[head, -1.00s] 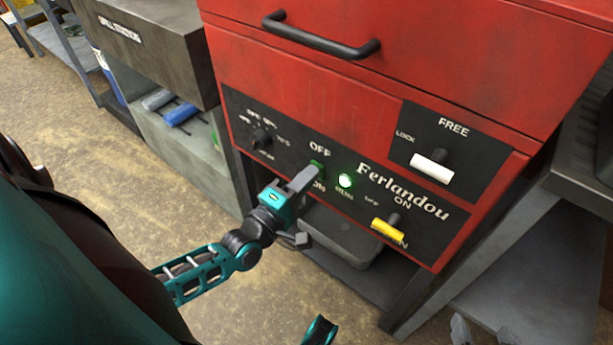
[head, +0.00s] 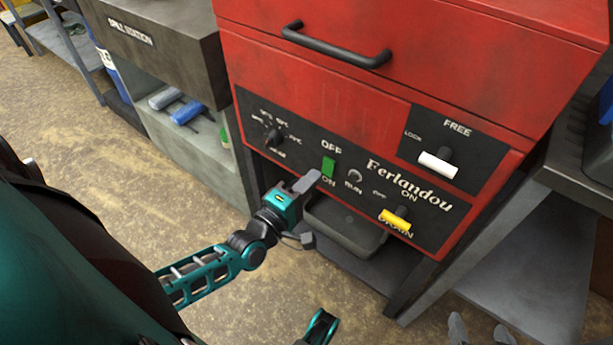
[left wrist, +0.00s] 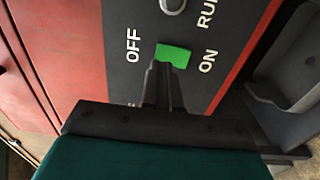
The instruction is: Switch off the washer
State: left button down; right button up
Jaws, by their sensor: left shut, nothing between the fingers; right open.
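The red washer (head: 330,95) stands ahead with a dark control panel across its front. Its green power switch (head: 328,167) sits between the OFF and ON labels; it also shows in the left wrist view (left wrist: 173,55). The RUN lamp (head: 354,176) beside it is unlit and grey. My left gripper (head: 312,178) is shut and empty, its fingertips just below and in front of the switch. In the left wrist view the fingertips overlap the switch's near edge; I cannot tell whether they touch it. My right gripper (head: 322,326) shows only in part at the bottom edge.
The panel also carries a black dial (head: 273,136), a yellow drain handle (head: 396,222) and a white lock handle (head: 438,165). A black lid handle (head: 335,45) is above. A grey tray (head: 345,228) sits underneath. A spill station cabinet (head: 155,55) stands left, a grey table right.

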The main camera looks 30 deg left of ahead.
pick_arm(q)
jog(key=s+r+p, duration=0.1)
jog(key=s+p, duration=0.1)
jog(key=s, duration=0.8)
jog(key=shift+a, duration=0.45)
pick_arm(e)
jog(key=shift+r, duration=0.95)
pick_arm(q)
jog(key=shift+d, duration=0.1)
jog(key=d+m+g+h, duration=0.2)
jog(key=d+m+g, duration=0.7)
jog(key=m, duration=1)
notch_tip(320, 180, up, 9)
jog(key=s+a+t+y+p, duration=0.1)
jog(key=s+p, duration=0.1)
jog(key=p, duration=1.2)
jog(key=shift+a+f+m+y, duration=0.15)
jog(key=shift+a+m+y, duration=0.05)
jog(key=shift+m+y, duration=0.1)
pick_arm(e)
jog(key=s+d+r, duration=0.1)
jog(key=d+r, duration=0.2)
jog(key=r, duration=0.6)
jog(key=shift+s+r+h, duration=0.35)
jog(key=shift+h, duration=0.05)
